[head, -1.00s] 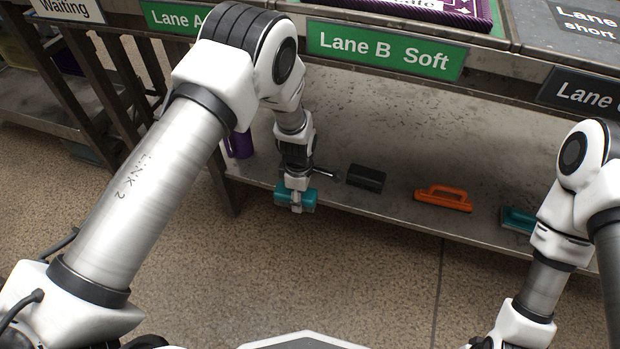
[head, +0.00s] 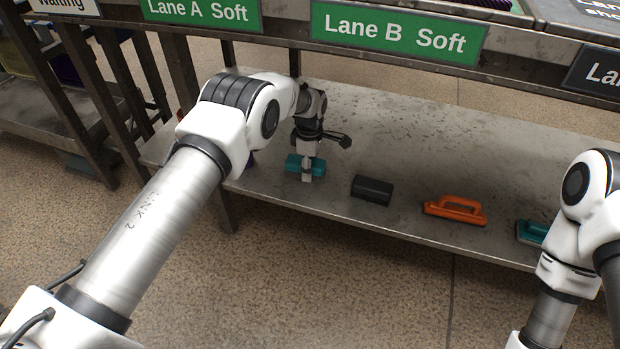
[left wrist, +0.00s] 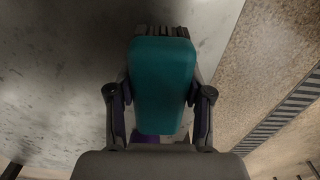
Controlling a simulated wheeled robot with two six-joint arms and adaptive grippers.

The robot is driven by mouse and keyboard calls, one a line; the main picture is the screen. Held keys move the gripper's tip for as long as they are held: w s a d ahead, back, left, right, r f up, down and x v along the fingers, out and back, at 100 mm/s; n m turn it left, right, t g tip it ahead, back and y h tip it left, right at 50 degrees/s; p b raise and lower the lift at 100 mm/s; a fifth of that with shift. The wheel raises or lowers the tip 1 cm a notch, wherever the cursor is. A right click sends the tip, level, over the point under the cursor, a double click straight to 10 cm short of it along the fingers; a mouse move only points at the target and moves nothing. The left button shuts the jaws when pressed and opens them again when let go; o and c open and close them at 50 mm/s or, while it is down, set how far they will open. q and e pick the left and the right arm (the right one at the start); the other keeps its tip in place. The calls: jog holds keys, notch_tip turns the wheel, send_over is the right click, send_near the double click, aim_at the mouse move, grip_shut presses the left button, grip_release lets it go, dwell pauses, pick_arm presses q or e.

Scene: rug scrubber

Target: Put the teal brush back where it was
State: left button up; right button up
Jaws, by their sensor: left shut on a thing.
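The teal brush (head: 294,161) is in my left gripper (head: 307,172), whose jaws are shut on it. In the head view it is over the left part of the lower shelf (head: 400,140), left of a black brush (head: 372,189). I cannot tell whether it touches the shelf. In the left wrist view the teal brush (left wrist: 160,85) fills the space between the two fingers (left wrist: 158,100). My right arm shows at the right, but its gripper is out of the picture.
An orange float (head: 455,210) and another teal-topped tool (head: 532,232), partly behind my right arm, lie further right on the shelf. A green Lane B Soft sign (head: 397,34) hangs above.

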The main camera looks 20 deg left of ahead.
pick_arm(q)
jog(key=f+b, duration=0.1)
jog(key=w+f+b, duration=0.1)
jog(key=f+b, duration=0.1)
jog(key=shift+w+a+f, duration=0.1)
jog(key=shift+a+f, duration=0.05)
jog(key=shift+f, duration=0.15)
jog(key=shift+r, duration=0.2)
jog(key=shift+f, duration=0.2)
jog(key=o, duration=1.3)
jog(key=r+p, duration=0.5)
jog(key=r, duration=0.3)
jog(key=shift+s+p, duration=0.2)
jog(key=shift+p, duration=0.1)
jog(key=shift+f, duration=0.15)
